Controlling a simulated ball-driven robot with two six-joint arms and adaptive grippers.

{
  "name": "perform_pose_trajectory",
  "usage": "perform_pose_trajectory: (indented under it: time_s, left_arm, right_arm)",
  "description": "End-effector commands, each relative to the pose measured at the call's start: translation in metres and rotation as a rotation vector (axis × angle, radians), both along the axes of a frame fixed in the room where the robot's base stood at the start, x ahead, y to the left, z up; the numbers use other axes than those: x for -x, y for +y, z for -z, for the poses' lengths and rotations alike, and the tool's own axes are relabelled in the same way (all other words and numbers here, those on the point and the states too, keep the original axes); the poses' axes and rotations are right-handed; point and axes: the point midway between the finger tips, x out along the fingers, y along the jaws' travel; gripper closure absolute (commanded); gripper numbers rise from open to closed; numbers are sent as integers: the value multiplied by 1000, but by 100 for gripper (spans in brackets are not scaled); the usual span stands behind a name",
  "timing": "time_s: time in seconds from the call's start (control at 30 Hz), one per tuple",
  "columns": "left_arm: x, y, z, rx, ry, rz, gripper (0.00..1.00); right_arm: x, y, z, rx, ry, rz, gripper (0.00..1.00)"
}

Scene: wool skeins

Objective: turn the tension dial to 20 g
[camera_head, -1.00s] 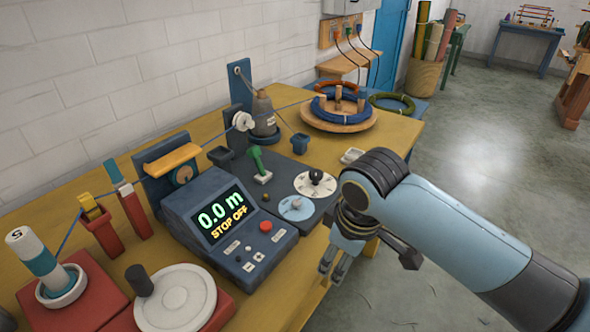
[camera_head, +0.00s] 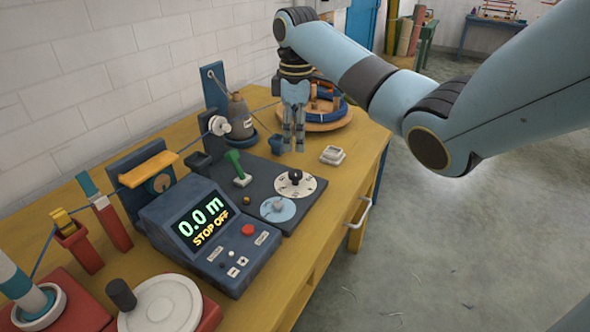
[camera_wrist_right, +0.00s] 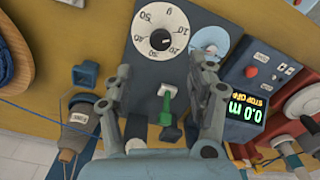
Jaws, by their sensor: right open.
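The white numbered dial (camera_head: 306,188) with a black knob sits on the dark panel beside the console. It also shows in the right wrist view (camera_wrist_right: 160,58), with numbers around its rim; the setting is too small to read surely. My right gripper (camera_head: 293,148) points down above the table, behind the dial in the head view, apart from it. In the wrist view its two fingers (camera_wrist_right: 166,70) are spread with nothing between them, and the dial lies beyond the fingertips. My left gripper is not in view.
A light blue dial (camera_head: 268,213) is beside the white one, and a green lever (camera_head: 235,163) stands behind. The console (camera_head: 180,237) reads "0.0 m STOP OFF". The table's right edge (camera_head: 350,215) has free room.

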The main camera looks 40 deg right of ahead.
Motion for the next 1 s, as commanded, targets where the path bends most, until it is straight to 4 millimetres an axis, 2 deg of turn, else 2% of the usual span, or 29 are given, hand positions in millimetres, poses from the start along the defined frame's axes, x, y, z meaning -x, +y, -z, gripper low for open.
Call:
perform_pose_trajectory:
  time_s: [0.3,0.5,0.63,0.87,0.9,1.0]
  left_arm:
    - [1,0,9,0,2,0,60]
    - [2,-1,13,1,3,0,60]
    - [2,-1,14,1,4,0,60]
    - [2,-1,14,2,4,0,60]
    - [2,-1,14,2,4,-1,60]
    - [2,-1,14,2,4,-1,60]
  right_arm:
    - [1,1,65,0,3,1,43]
    - [1,1,92,1,1,2,43]
    - [1,1,98,1,-1,2,43]
    - [1,1,99,2,-1,2,43]
    - [1,1,99,2,-1,2,44]
    - [1,1,99,2,-1,2,57]
